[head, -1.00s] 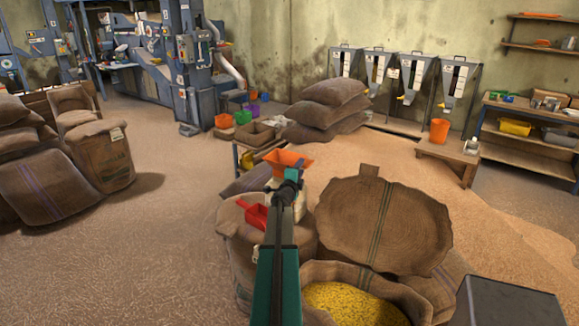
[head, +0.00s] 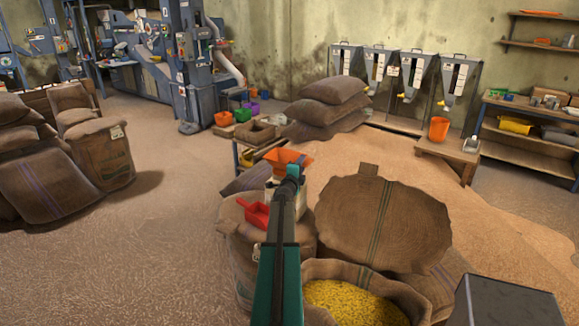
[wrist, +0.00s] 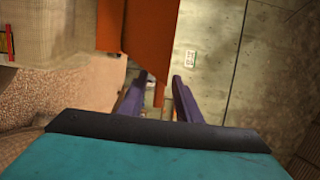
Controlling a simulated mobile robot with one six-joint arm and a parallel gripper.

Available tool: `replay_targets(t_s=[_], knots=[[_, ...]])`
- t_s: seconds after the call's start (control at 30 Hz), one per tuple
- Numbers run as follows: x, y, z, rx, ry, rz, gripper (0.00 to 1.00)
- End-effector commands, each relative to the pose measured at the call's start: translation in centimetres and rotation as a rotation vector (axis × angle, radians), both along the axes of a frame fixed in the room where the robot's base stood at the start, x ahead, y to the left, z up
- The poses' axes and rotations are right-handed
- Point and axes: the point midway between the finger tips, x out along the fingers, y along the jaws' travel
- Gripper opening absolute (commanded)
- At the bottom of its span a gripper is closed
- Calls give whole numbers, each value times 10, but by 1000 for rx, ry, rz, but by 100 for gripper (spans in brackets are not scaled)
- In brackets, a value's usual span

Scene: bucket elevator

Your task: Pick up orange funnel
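The orange funnel (head: 284,156) shows in the head view just beyond the end of my arm, which hides part of it. It sits above a pale container (head: 272,194) behind the open sacks. In the wrist view the funnel (wrist: 138,35) fills the top middle, and a narrow orange part of it reaches down between my fingers. My gripper (wrist: 161,78) has two purple fingers, set apart on either side of that narrow part, with visible gaps. In the head view the fingers are hidden behind my arm.
A red scoop (head: 256,212) lies on a sack at left of my arm. An open sack of yellow grain (head: 350,302) stands in front. Stacked sacks (head: 327,110) lie behind. An orange bucket (head: 438,130) stands on a wooden stand (head: 447,150). Open floor lies to the left.

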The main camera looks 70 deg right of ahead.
Motion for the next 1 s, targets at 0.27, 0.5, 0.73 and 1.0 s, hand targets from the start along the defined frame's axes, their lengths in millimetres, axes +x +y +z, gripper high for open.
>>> replay_targets(t_s=[0.27, 0.5, 0.73, 1.0], knots=[[0, 0, 0, 0, 0, 0, 0], [0, 0, 0, 0, 0, 0, 0], [0, 0, 8, -1, -1, 0, 0], [0, 1, 40, -2, -2, 0, 0]])
